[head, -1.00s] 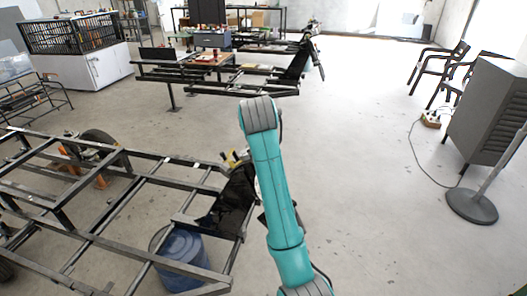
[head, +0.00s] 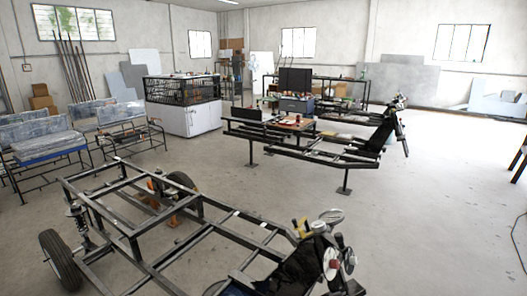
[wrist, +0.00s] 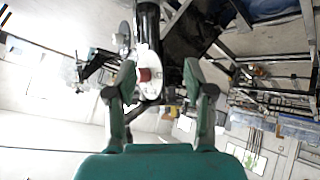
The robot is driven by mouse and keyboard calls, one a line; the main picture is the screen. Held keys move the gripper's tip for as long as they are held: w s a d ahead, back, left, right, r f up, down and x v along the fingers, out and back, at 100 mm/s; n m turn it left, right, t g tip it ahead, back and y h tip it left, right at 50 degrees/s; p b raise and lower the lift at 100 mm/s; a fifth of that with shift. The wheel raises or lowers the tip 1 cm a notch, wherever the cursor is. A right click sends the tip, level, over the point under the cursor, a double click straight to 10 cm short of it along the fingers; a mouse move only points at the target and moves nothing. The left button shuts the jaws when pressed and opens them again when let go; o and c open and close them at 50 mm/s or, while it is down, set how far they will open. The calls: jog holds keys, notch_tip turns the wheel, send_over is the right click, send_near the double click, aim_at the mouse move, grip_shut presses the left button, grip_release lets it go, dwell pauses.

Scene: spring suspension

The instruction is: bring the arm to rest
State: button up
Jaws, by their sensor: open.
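In the wrist view my gripper (wrist: 160,75) shows two green fingers spread apart. They are open and hold nothing that I can see. Behind the gap between them is a white rounded part with a red spot (wrist: 148,78), at the end of a black tube. I cannot tell how far it is from the fingertips. The wrist picture looks upside down. My arm does not show in the head view now.
A black vehicle frame (head: 150,262) with wheels and a suspension spring (head: 78,221) fills the lower left. A second frame (head: 300,150) stands further back. A white cabinet (head: 188,118) and racks (head: 130,138) are at the left. Open floor (head: 440,190) lies to the right.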

jog(key=s+a+f+t+y, duration=0.1)
jog(key=s+f, duration=0.4)
jog(key=s, duration=0.7)
jog(key=s+a+f+t+y, duration=0.15)
jog(key=s+f, duration=0.45)
jog(key=s, duration=0.7)
jog(key=s+r+t, duration=0.1)
jog(key=s+r, duration=0.3)
jog(key=s, duration=0.4)
jog(key=s+r+m+t, duration=0.1)
jog(key=s+r, duration=0.4)
jog(key=s, duration=0.3)
jog(key=s+r+m+t, duration=0.1)
jog(key=s+r, duration=0.4)
jog(key=s, duration=0.4)
jog(key=shift+r+t, duration=0.1)
jog(key=shift+t, duration=0.15)
